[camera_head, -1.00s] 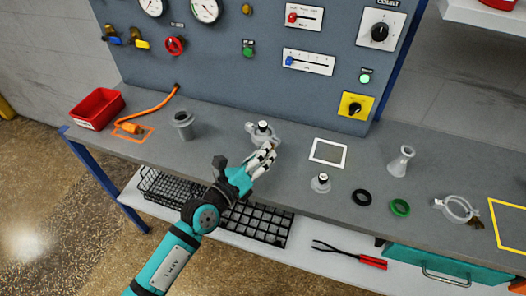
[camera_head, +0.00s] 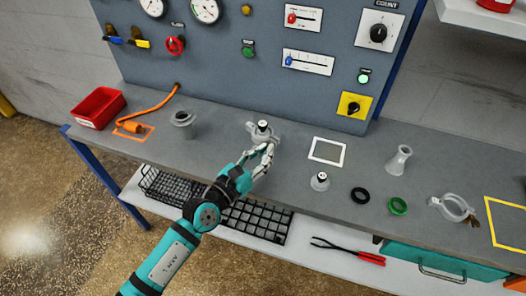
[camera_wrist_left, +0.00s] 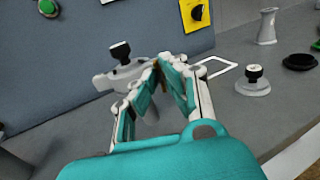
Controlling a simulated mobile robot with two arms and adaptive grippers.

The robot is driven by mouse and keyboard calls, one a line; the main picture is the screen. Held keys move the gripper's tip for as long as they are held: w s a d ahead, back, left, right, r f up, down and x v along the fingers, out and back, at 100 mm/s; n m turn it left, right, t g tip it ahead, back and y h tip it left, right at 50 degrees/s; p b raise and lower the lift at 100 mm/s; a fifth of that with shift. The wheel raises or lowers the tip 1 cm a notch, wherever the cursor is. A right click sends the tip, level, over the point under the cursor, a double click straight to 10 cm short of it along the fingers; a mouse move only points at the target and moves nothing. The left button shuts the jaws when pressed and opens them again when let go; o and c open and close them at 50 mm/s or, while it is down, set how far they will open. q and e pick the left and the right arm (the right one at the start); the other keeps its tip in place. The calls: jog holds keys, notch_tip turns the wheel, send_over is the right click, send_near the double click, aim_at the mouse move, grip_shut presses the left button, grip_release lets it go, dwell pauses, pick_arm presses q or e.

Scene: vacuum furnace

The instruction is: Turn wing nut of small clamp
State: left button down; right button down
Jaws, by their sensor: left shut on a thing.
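The small clamp (camera_head: 251,127) is a grey ring around a fitting with a black-topped knob (camera_head: 263,125), standing on the grey bench. It also shows in the left wrist view (camera_wrist_left: 106,81). My left gripper (camera_head: 269,151) reaches in from the front, at the right side of the clamp. In the left wrist view its fingertips (camera_wrist_left: 160,66) close together on the brownish wing nut (camera_wrist_left: 157,62), of which only a sliver shows; the fingers hide the rest. My right gripper is not in view.
A second knobbed fitting (camera_head: 320,182), a black ring (camera_head: 361,196), a green ring (camera_head: 397,206) and a larger clamp (camera_head: 455,208) lie to the right. A grey cup-shaped part (camera_head: 183,120) stands to the left. The control panel (camera_head: 250,60) rises behind.

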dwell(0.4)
pick_arm(q)
jog(key=c, duration=1.7)
grip_release()
jog(key=shift+c, duration=0.2)
jog(key=v, duration=1.2)
